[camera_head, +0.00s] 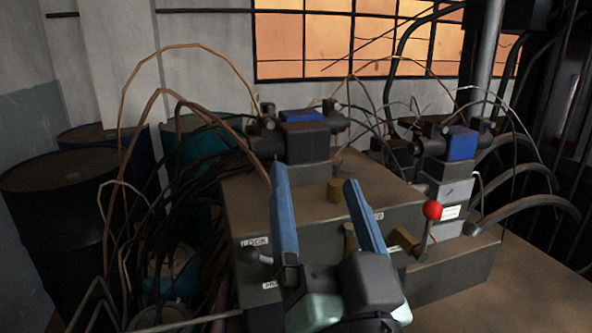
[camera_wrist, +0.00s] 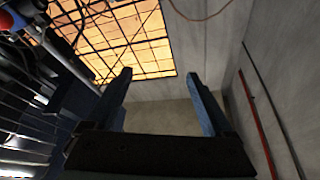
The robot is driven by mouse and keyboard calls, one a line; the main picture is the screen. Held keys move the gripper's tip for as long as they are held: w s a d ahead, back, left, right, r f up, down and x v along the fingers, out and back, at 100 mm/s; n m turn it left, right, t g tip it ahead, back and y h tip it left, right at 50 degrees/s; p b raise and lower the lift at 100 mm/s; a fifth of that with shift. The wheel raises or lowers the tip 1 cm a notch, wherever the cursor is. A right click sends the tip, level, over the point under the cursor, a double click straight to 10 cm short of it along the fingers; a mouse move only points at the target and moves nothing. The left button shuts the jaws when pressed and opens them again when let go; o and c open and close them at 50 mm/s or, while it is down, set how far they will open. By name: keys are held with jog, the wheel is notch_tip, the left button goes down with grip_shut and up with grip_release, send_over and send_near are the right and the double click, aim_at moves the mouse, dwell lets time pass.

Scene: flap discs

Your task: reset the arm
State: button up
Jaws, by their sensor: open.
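My gripper (camera_head: 317,215) is open, with its two blue fingers raised and apart in the head view. Nothing is between the fingers. In the head view it stands in front of a brown-grey machine block (camera_head: 235,205) and hides part of its front. The wrist view also shows my gripper (camera_wrist: 160,95) open and empty, with its fingers against a concrete wall and the window.
Valve units with blue tops (camera_head: 304,116) (camera_head: 461,144) stand on the block. A red-knobbed lever (camera_head: 432,210) rises at right. Hoses and cables crowd the left, near dark barrels (camera_head: 60,200). A lit window (camera_head: 300,45) is behind. Brown surface at lower right is clear.

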jog(key=s+a+r+n+t+h+p, duration=0.1)
jog(key=r+p, duration=0.5)
jog(key=r, duration=0.8)
jog(key=s+a+r+n+t+h+p, duration=0.1)
jog(key=s+r+t+p, duration=0.3)
jog(key=r, duration=1.1)
jog(key=shift+s+a+n+h+p, duration=0.3)
jog(key=shift+s+h+p, duration=0.25)
jog(key=shift+p, duration=0.65)
jog(key=shift+f, duration=0.15)
